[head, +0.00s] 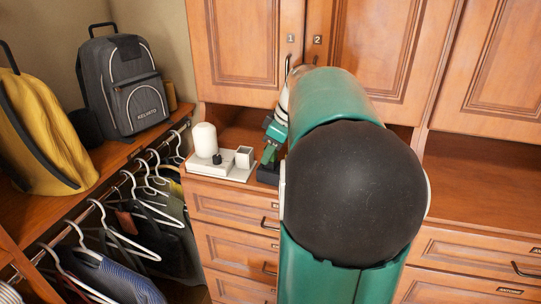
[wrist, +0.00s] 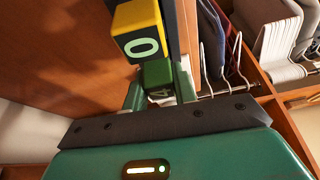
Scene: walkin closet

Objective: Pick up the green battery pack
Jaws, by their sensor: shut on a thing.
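The green battery pack (wrist: 158,81) is a small dark green block with a pale mark that looks like a 4. In the wrist view it sits between the two fingers of my gripper (wrist: 160,90), which is shut on it. A yellow block (wrist: 138,30) marked 0 is just beyond it. In the head view my gripper (head: 269,153) points down at the counter, at the right end of the white board.
A white board (head: 215,167) holds a white cylinder (head: 204,140), a small black knob and a square holder (head: 244,156). A dark tray (head: 267,174) lies at its right. Wooden cabinets stand behind. A grey backpack (head: 125,85), a yellow bag (head: 42,130) and hanging clothes are left.

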